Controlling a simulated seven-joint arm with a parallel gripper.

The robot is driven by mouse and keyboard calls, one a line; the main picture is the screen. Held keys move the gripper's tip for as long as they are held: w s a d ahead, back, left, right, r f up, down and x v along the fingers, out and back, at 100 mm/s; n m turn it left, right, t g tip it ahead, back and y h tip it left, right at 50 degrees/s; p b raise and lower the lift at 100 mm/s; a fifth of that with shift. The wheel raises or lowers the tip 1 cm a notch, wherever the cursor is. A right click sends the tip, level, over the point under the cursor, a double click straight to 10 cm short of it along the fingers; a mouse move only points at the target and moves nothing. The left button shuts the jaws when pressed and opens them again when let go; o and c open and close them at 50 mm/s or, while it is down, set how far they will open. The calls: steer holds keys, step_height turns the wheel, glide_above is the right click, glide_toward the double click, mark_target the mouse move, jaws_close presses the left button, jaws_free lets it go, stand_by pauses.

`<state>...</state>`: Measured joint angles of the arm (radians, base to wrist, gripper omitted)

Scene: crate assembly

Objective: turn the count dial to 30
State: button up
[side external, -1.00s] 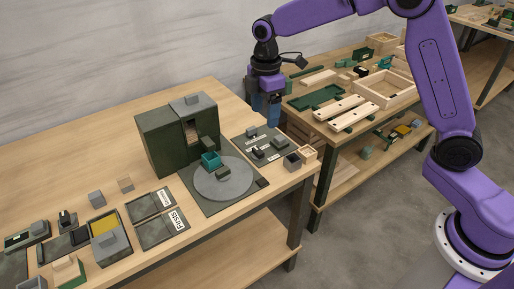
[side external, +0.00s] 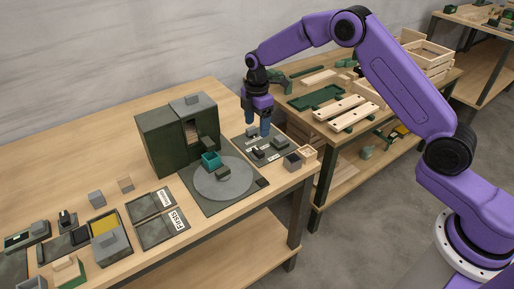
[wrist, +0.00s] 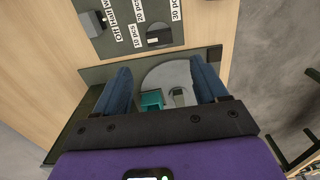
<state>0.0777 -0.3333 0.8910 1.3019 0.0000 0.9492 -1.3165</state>
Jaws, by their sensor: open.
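The control panel (side external: 238,141) is a dark plate near the table's right end. In the wrist view the same panel (wrist: 104,46) shows labels of 10, 20 and 30 pcs. A dark block (wrist: 158,37), which looks like the count dial, sits below the 20 and 30 pcs labels; I cannot read its setting. My gripper (side external: 257,124) is above the panel's far side, pointing down, with its blue fingers apart and nothing between them. In the wrist view my gripper (wrist: 161,68) has its fingers spread, with the dial beyond them.
A grey block (wrist: 92,23) sits on the panel's left in the wrist view. The round grey turntable (side external: 225,186) with a teal box (side external: 210,160) lies beside the panel, before a tall dark green machine (side external: 165,145).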

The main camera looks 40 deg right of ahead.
mark_target(257, 151)
step_height(257, 151, down, 10)
steer(key=shift+f, duration=0.15)
stand_by(0.3)
steer(key=c, duration=1.1)
steer(key=shift+o, duration=0.2)
